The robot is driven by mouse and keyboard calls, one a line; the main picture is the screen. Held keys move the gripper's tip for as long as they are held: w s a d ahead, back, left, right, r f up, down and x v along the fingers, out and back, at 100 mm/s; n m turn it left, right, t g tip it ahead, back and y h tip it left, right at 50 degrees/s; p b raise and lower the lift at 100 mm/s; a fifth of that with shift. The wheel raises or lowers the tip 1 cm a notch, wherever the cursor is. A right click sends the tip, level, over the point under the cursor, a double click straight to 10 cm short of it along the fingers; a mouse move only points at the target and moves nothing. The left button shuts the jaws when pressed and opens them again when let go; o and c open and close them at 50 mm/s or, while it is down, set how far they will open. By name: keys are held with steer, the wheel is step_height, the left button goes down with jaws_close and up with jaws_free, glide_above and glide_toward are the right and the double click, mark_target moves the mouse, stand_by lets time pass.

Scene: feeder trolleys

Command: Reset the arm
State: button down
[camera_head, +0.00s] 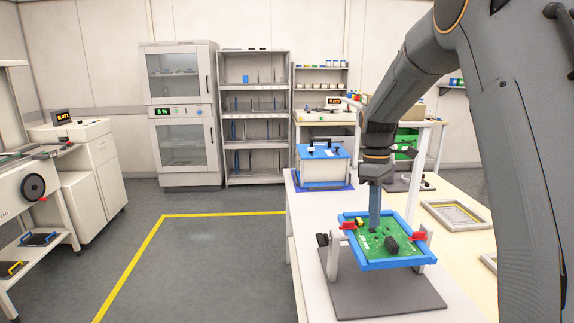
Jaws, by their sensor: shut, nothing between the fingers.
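My arm reaches down from the upper right of the head view. My gripper (375,222) points straight down and is shut, with nothing seen in it. Its tip is at or just above the left part of a green circuit board (376,246); I cannot tell whether it touches. The board lies in a blue frame (398,263) with red clamps (419,237) at its sides. The frame stands on a holder with a dark grey base plate (400,300). Black parts sit on the board.
A blue-lidded box (323,173) stands behind on the white table (300,215). A shelf rack (254,120) and a glass-door cabinet (183,115) stand at the back. The floor to the left is clear.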

steer(key=s+a+f+m+t+b, duration=0.1)
steer(key=s+f+m, duration=0.4)
steer(key=s, duration=0.6)
steer(key=s+a+f+m+t+b, duration=0.2)
steer(key=s+f+m+b, duration=0.2)
steer(key=s+f, duration=0.4)
steer(key=s+m, duration=0.1)
steer(key=s, duration=0.3)
steer(key=shift+s+a+m, duration=0.3)
steer(key=shift+a+m, duration=0.05)
steer(key=shift+m, duration=0.05)
